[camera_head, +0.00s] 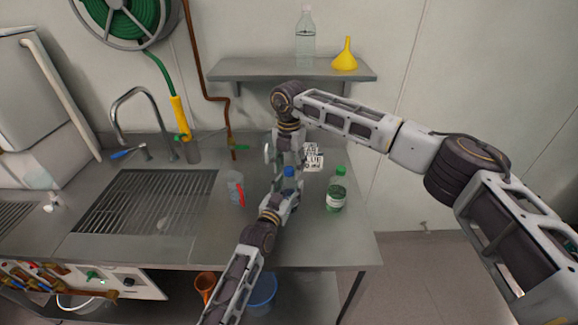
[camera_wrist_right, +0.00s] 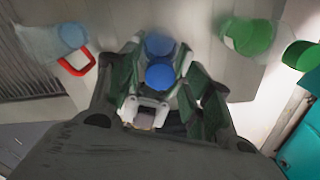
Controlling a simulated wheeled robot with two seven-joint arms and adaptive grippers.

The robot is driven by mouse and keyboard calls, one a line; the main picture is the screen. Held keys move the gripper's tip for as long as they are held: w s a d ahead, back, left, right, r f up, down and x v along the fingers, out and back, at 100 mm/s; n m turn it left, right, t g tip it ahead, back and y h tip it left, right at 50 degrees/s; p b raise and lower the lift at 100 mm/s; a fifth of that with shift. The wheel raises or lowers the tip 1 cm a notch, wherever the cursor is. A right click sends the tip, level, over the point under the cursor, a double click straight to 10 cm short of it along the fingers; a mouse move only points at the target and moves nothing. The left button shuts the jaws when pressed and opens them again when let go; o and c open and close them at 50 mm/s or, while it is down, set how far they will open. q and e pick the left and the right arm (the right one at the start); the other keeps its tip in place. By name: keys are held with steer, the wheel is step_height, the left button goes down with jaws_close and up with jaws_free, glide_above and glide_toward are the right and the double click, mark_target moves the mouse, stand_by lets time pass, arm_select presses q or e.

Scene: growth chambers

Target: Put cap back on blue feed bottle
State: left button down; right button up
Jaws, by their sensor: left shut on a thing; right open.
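The blue feed bottle (camera_head: 289,182) stands at the counter's front right, largely hidden by my grippers. Its blue top (camera_head: 290,171) shows between them. In the right wrist view a round blue cap-like top (camera_wrist_right: 160,77) lies in front of more blue (camera_wrist_right: 158,45); I cannot tell whether a cap is seated on the bottle. My left gripper (camera_head: 287,190) reaches in from the front and is shut on the bottle. My right gripper (camera_head: 285,158) comes down from above and behind, open; its fingers (camera_wrist_right: 162,85) flank the blue top in the wrist view, contact unclear.
A bottle with a green cap (camera_head: 335,190) stands close on the right. A clear cup with a red handle (camera_head: 235,187) stands on the left. A printed sign (camera_head: 313,158) is behind. The sink grate (camera_head: 140,205) lies left; a wall shelf (camera_head: 270,69) hangs above.

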step_height(320, 180, up, 12)
stand_by(0.7)
arm_select(q)
steer(key=shift+c, duration=2.1)
jaws_free()
arm_select(e)
steer(key=shift+f, duration=0.1)
arm_select(q)
steer(key=shift+s, duration=0.1)
steer(key=v, duration=1.1)
steer(key=shift+s+a, duration=0.2)
steer(key=shift+s, duration=0.1)
steer(key=shift+s+f, duration=0.1)
steer(key=shift+s, duration=0.05)
arm_select(e)
steer(key=shift+s, duration=0.1)
